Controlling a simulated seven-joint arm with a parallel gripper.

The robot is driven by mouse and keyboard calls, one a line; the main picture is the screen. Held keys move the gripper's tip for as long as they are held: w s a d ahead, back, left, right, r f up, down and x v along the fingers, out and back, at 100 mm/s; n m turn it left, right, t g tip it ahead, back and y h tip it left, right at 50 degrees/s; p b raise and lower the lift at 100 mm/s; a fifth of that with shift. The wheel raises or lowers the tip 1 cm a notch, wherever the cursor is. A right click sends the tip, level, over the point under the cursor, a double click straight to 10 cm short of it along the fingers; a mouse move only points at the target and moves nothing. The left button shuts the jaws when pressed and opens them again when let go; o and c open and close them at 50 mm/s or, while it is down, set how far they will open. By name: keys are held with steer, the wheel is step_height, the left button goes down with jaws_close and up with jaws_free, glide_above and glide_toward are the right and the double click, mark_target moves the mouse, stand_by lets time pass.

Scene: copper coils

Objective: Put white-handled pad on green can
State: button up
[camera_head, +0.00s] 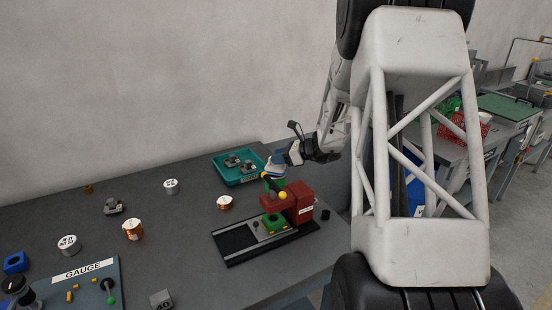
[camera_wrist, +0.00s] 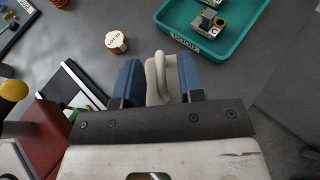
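The white-handled pad (camera_wrist: 158,82) shows in the wrist view as a pale looped handle between my gripper's two blue fingers. My gripper (camera_wrist: 160,75) appears shut on this handle, with a finger along each side. In the head view my gripper (camera_head: 277,171) hangs over the table between the teal tray and the red fixture. The pad's underside is hidden.
The red fixture (camera_head: 299,202) with a yellow knob (camera_head: 283,195) and a green block (camera_head: 274,223) stands close below my gripper. The teal tray (camera_head: 221,168) holds metal parts. A copper coil (camera_head: 224,203) is nearby. Other coils and a gauge board (camera_head: 86,283) lie left.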

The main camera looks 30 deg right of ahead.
steer(key=v, duration=1)
steer(key=shift+s+d, duration=0.15)
steer(key=shift+r, duration=0.1)
stand_by(0.3)
steer(key=s+a+r+n+g+h, duration=0.1)
steer(key=s+a+r+n+g, duration=0.2)
steer(key=a, duration=0.5)
steer(key=s+a+r+n+g+h, duration=0.1)
steer(key=s+a+r+n, duration=0.1)
steer(key=s+a+n, duration=0.5)
steer(key=s+a+r+n+g, duration=0.2)
steer(key=s+a+r+g, duration=0.1)
steer(key=a, duration=0.6)
steer(key=s+a+n+h, duration=0.4)
steer(key=s+n, duration=0.3)
steer(key=s, duration=0.4)
steer(key=s+a+r+n+h, duration=0.1)
steer(key=s+a+n+h, duration=0.2)
steer(key=s, duration=0.9)
steer(key=a+n, duration=0.3)
steer(key=n, duration=0.1)
steer(key=shift+s+n+h, duration=0.3)
steer(key=shift+n+h, duration=0.1)
